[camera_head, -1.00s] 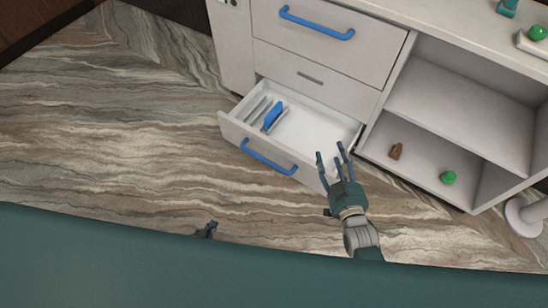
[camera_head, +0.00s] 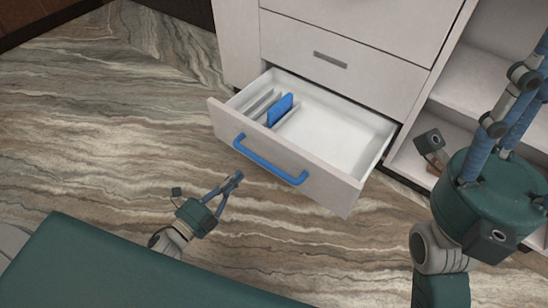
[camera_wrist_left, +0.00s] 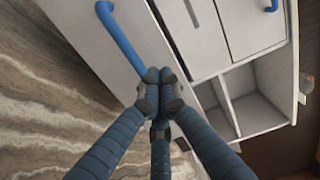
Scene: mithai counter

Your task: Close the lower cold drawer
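The lower cold drawer (camera_head: 330,140) is pulled out of the white counter in the head view. It has a white front with a blue bar handle (camera_head: 270,162). My left gripper (camera_head: 236,178) is in front of the drawer, beside the handle and apart from it, with its fingers together and empty. In the left wrist view its fingertips (camera_wrist_left: 161,76) meet, with the blue handle (camera_wrist_left: 118,38) beyond them. My right gripper (camera_head: 518,100) is large at the right, near the open shelves. Its fingers run out of the picture, so their tips are hidden.
A blue item (camera_head: 281,110) stands among pale dividers at the drawer's left end. A closed drawer front (camera_head: 340,52) with a grey slot pull is above. Open shelves (camera_head: 480,85) are at the right. The marbled floor (camera_head: 110,130) at the left is clear.

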